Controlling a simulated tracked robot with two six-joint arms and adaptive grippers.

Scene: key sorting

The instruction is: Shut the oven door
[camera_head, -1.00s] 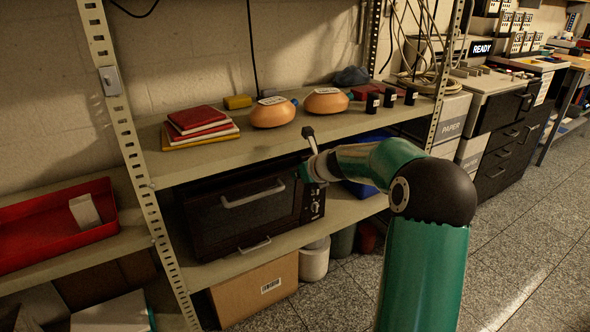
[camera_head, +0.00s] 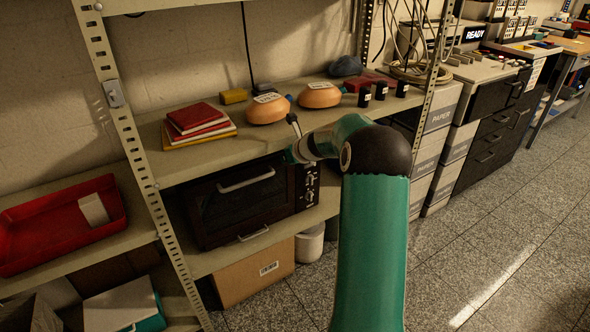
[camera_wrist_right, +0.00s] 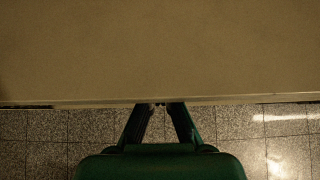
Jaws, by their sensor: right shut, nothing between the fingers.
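The oven (camera_head: 240,212) is a dark box on the lower shelf, with its knob panel (camera_head: 307,187) on the right side of its front. Its door (camera_head: 222,205) stands upright against the front and looks shut, with a pale bar handle (camera_head: 246,180) near its top. A second, smaller handle (camera_head: 254,234) shows at the bottom. My right gripper (camera_head: 293,122) is shut and empty, above the oven's right end by the upper shelf's front edge. Its two dark fingers also show in the right wrist view (camera_wrist_right: 160,104). My left gripper is out of view.
The upper shelf (camera_head: 185,165) holds books (camera_head: 195,122), two orange rounded objects (camera_head: 268,108) and small black items (camera_head: 381,91). A red tray (camera_head: 60,258) is at left. A slotted post (camera_head: 140,165) stands left of the oven. A cardboard box (camera_head: 250,275) sits below. Floor at right is clear.

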